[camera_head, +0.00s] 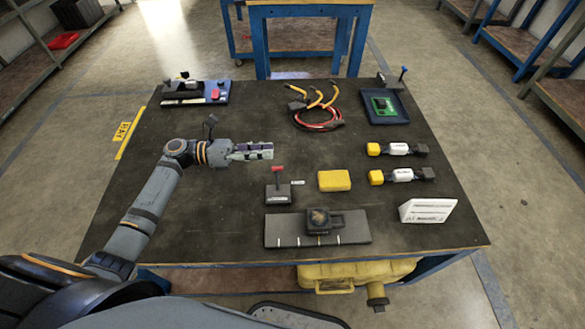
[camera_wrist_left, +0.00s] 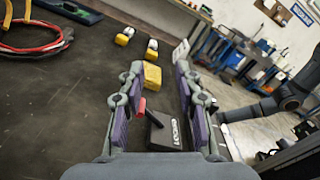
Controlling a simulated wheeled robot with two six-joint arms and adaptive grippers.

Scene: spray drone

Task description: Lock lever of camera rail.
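The lock lever (camera_head: 278,180) has a red knob on a thin upright stem, rising from a dark block with a pale label. In the left wrist view, its red knob (camera_wrist_left: 141,107) and labelled block (camera_wrist_left: 170,132) show between my fingers, beyond the gripper. The camera rail (camera_head: 285,238) is a grey plate with white marks near the table's front edge. A dark camera carriage (camera_head: 320,221) sits on it. My left gripper (camera_head: 271,151) is open and empty, behind and left of the lever, apart from it. My right gripper is in neither view.
A yellow block (camera_head: 334,181) lies right of the lever. The table's left side is mostly clear.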

